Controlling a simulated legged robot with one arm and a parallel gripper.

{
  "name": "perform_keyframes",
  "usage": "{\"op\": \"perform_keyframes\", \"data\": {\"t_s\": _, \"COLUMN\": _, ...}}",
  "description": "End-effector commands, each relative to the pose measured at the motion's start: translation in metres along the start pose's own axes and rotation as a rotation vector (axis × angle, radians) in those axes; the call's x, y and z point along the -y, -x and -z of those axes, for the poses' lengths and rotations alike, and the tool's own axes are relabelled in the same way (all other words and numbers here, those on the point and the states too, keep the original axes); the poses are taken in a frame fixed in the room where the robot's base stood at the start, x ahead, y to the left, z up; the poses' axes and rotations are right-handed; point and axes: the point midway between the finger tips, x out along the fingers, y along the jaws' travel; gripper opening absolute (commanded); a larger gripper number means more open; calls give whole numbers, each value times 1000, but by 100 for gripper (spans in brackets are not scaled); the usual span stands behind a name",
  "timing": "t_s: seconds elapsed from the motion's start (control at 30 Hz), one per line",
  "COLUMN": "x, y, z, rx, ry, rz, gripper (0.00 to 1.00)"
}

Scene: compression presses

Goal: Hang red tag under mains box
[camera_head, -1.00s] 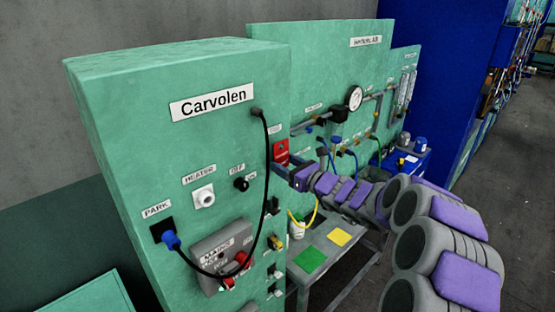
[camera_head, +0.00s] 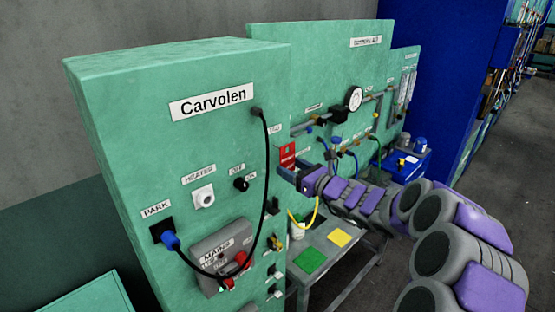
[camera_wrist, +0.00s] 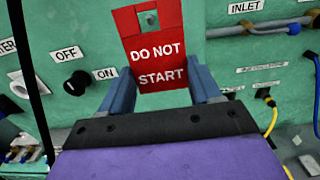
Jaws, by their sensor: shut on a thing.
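A red tag reading "DO NOT START" (camera_wrist: 155,60) is between the two blue-grey fingers of my gripper (camera_wrist: 162,90). The gripper is shut on the tag's sides. The tag has a hole near its top; I cannot tell whether it touches a peg there. In the head view the tag (camera_head: 287,152) shows just right of the Carvolen cabinet's front edge, with my gripper (camera_head: 288,176) below it. The grey mains box (camera_head: 213,249) is low on the cabinet front, left of and below the tag. A black cable crosses in front of the box.
The black cable (camera_head: 267,180) loops from the cabinet top to a blue plug (camera_head: 170,240) at PARK. An OFF/ON knob (camera_wrist: 77,83) is left of the tag. Pipes and a gauge (camera_head: 354,98) are behind my arm, above a bench with green and yellow patches (camera_head: 310,260).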

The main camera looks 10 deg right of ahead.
Motion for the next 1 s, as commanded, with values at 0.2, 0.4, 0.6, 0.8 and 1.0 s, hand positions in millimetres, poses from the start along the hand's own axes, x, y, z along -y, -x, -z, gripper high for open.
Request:
{"op": "perform_keyframes", "data": {"t_s": 0.2, "x": 0, "y": 6, "z": 0, "rx": 1, "ry": 0, "rz": 1, "gripper": 46}}
{"op": "perform_keyframes", "data": {"t_s": 0.4, "x": 0, "y": 11, "z": 0, "rx": 1, "ry": 1, "rz": 0, "gripper": 46}}
{"op": "perform_keyframes", "data": {"t_s": 0.6, "x": 0, "y": 12, "z": 0, "rx": 1, "ry": 1, "rz": 0, "gripper": 46}}
{"op": "perform_keyframes", "data": {"t_s": 0.8, "x": 0, "y": 12, "z": 0, "rx": 1, "ry": 1, "rz": 0, "gripper": 46}}
{"op": "perform_keyframes", "data": {"t_s": 1.0, "x": 1, "y": 20, "z": -1, "rx": 2, "ry": 0, "rz": 2, "gripper": 46}}
